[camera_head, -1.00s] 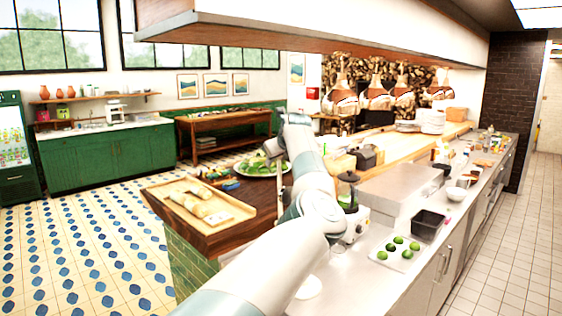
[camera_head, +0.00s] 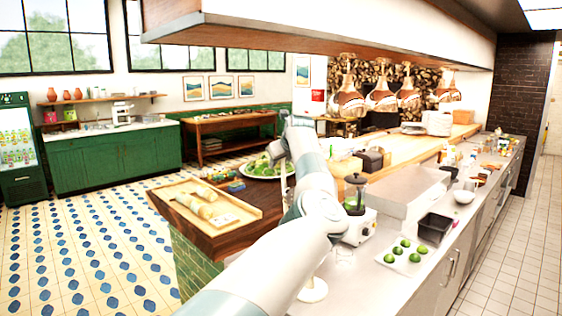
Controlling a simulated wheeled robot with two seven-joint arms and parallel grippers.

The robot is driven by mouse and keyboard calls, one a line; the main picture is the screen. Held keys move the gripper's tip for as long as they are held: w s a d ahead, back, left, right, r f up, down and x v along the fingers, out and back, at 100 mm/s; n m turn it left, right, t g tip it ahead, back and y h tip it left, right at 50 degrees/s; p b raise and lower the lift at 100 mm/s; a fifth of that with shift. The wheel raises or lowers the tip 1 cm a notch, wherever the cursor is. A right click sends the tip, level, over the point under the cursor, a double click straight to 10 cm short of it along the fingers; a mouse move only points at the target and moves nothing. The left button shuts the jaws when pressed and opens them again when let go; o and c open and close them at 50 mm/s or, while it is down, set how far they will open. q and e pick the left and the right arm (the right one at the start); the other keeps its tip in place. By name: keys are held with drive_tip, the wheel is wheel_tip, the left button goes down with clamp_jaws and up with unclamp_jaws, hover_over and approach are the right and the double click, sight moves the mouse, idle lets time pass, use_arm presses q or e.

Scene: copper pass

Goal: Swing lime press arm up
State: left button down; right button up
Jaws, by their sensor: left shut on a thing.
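My left arm reaches up from the bottom of the head view. Its wrist bends over and the left gripper (camera_head: 283,172) points down beyond the dark wooden counter. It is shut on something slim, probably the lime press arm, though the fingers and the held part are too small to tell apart. The body of the lime press cannot be made out; my arm hides much of that area. Several green limes (camera_head: 406,246) rest on a white board (camera_head: 385,261) on the steel counter. My right gripper is not in view.
A blender (camera_head: 356,203) stands right of my arm, and a black bin (camera_head: 435,228) is behind the limes. A wooden tray (camera_head: 248,212) with rolls lies on the island at left. A plate of greens (camera_head: 262,172) is near my gripper. Copper lamps (camera_head: 381,98) hang above.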

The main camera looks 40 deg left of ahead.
use_arm(q)
drive_tip(key=shift+s+a+f, duration=0.2)
drive_tip(key=shift+f, duration=0.6)
drive_tip(key=c, duration=1.3)
unclamp_jaws()
drive_tip(key=shift+s+a, duration=0.1)
drive_tip(key=shift+r, duration=0.4)
